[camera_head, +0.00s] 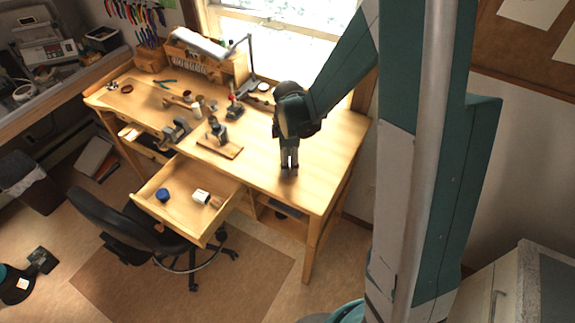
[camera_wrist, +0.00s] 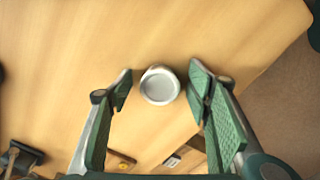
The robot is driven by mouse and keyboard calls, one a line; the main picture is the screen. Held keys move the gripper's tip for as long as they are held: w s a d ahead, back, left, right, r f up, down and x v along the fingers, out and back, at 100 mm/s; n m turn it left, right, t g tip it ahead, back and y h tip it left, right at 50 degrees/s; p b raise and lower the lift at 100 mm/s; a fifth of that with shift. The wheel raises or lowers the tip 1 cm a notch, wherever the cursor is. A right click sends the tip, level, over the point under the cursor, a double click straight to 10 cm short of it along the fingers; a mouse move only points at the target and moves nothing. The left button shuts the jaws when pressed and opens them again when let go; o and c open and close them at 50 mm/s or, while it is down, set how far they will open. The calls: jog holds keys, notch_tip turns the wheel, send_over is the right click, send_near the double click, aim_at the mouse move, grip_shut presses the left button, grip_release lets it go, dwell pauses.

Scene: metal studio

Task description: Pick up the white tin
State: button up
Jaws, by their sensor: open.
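The white tin (camera_wrist: 159,86) is a small round pale container on the wooden tabletop. In the wrist view it sits between the two green-padded fingertips of my gripper (camera_wrist: 160,88), with a gap on both sides. My gripper is open and holds nothing. In the head view my gripper (camera_head: 289,166) points down at the right part of the workbench; the tin cannot be made out clearly there behind the fingers.
The workbench (camera_head: 315,185) has an open drawer (camera_head: 180,208) with a blue round item (camera_head: 162,195) and a white item (camera_head: 201,196). A wooden board (camera_head: 220,148) with a tool lies left of my gripper. The tabletop right of my gripper is clear.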

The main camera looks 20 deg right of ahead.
jog(key=shift+c, duration=0.7)
jog(key=c, duration=0.9)
jog(key=shift+r, duration=5)
